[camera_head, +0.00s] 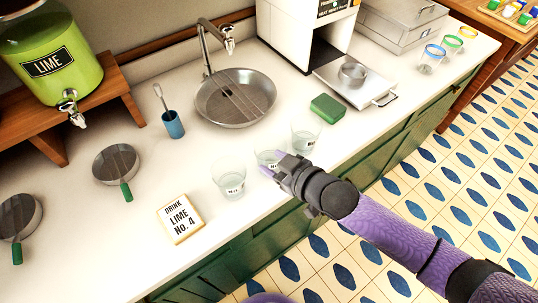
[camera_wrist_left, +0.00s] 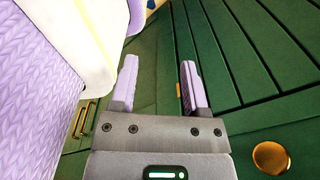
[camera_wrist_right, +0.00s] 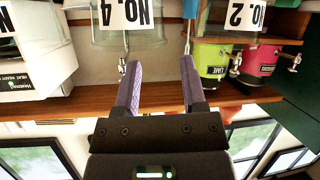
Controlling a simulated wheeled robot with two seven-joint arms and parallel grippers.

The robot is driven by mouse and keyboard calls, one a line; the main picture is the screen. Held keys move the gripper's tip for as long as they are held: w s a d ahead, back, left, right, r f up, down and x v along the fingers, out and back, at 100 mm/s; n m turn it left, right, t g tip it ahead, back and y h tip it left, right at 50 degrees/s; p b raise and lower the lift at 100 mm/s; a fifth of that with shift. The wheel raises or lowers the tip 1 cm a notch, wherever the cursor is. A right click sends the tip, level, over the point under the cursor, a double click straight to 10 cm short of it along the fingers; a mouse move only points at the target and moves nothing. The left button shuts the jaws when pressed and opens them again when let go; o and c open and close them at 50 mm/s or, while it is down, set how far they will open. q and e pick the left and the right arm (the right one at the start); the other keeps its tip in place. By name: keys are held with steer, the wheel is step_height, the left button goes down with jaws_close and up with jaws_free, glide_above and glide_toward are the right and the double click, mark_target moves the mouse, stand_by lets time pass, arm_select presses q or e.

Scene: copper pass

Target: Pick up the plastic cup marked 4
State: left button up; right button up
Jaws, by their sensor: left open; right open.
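Three clear plastic cups stand in a row near the counter's front edge. Their labels are too small to read in the head view. The right wrist view, upside down, shows a cup marked NO. 4 (camera_wrist_right: 130,38), which matches the middle cup (camera_head: 266,157), and a cup marked NO. 2 (camera_wrist_right: 240,15), which matches the left cup (camera_head: 229,180). The right cup (camera_head: 304,138) has an unreadable label. My right gripper (camera_head: 275,166) is open and empty at the front of the middle cup, partly hiding it. My left gripper (camera_wrist_left: 158,65) is open and empty before green cabinet fronts.
A card reading DRINK LIME NO. 4 (camera_head: 181,220) lies left of the cups. Behind are a sink (camera_head: 255,85), a blue holder (camera_head: 173,125), a green sponge (camera_head: 327,108) and a lime dispenser (camera_head: 50,60). The neighbouring cups stand close on both sides.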

mark_target(259, 158)
steer(key=b+x, duration=0.1)
steer(key=x, duration=0.4)
steer(key=shift+a+f, duration=0.15)
steer(key=shift+a, duration=0.05)
steer(key=shift+s, duration=0.1)
jaws_close()
stand_by(0.5)
stand_by(0.5)
